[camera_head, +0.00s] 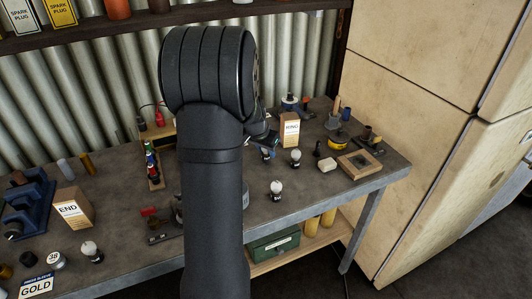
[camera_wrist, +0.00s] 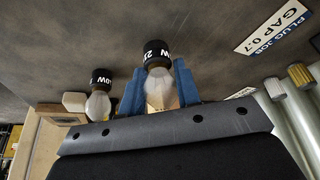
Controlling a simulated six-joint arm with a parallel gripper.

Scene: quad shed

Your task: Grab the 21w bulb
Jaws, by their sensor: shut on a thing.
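In the head view my gripper (camera_head: 266,148) is mostly hidden behind my arm, over the bench near the box marked "RING".
On the bench (camera_head: 330,195), other bulbs stand close by (camera_head: 295,157) and nearer the front edge (camera_head: 277,190). The "RING" box (camera_head: 289,130) is just behind. The "END" box (camera_head: 73,207) is at left.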

